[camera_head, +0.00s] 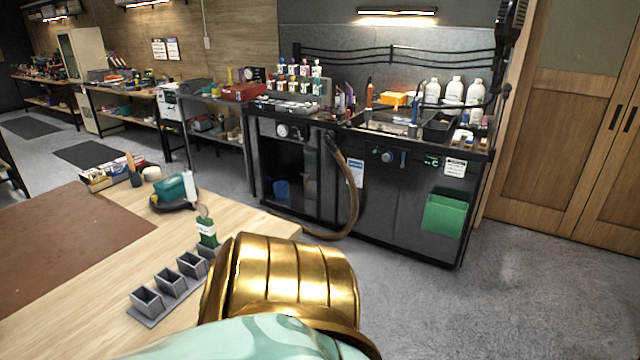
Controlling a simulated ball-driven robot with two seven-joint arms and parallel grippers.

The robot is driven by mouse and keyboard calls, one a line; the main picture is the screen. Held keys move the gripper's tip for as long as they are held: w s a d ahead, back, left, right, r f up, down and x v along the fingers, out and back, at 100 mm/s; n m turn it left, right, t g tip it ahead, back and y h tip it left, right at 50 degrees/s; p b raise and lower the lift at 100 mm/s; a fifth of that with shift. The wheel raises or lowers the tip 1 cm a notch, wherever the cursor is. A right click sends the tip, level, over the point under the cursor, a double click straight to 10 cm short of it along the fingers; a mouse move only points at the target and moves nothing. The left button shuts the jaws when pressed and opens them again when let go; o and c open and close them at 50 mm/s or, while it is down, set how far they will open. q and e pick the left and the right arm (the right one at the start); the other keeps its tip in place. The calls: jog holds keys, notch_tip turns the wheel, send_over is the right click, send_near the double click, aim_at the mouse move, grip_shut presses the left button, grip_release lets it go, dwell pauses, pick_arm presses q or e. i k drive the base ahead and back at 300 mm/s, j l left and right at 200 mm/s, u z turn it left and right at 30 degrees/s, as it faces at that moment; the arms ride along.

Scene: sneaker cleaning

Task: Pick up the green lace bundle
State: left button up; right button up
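A small green upright item (207,232) with a pale band and a loop at its top stands at the back end of a grey slotted holder (157,308) on the wooden table. It looks like the green lace bundle. Its lower part is partly hidden, and I cannot tell whether it sits in the last slot or just behind it. The nearer slots of the holder look empty. A gold and mint-green part of my own arm fills the lower middle, close to the holder's right end. Neither of my grippers shows.
Behind the holder, a teal item (170,188) and a white bottle (190,186) are on a dark round tray. A box of small items (97,180) is farther left. A brown mat (50,240) covers the table's left. A black workbench (385,200) stands beyond open floor.

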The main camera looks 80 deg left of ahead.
aim_at(206, 227)
jog(key=u, duration=3.4)
jog(key=i+l+u, duration=0.2)
jog(key=i+l, duration=0.15)
jog(key=l, duration=0.25)
jog(key=i+l+u, duration=0.15)
jog(key=l, duration=0.2)
jog(key=i+l+u, duration=0.1)
jog(key=l, duration=0.25)
jog(key=i+l+u, duration=0.1)
jog(key=l, duration=0.25)
jog(key=i, duration=0.1)
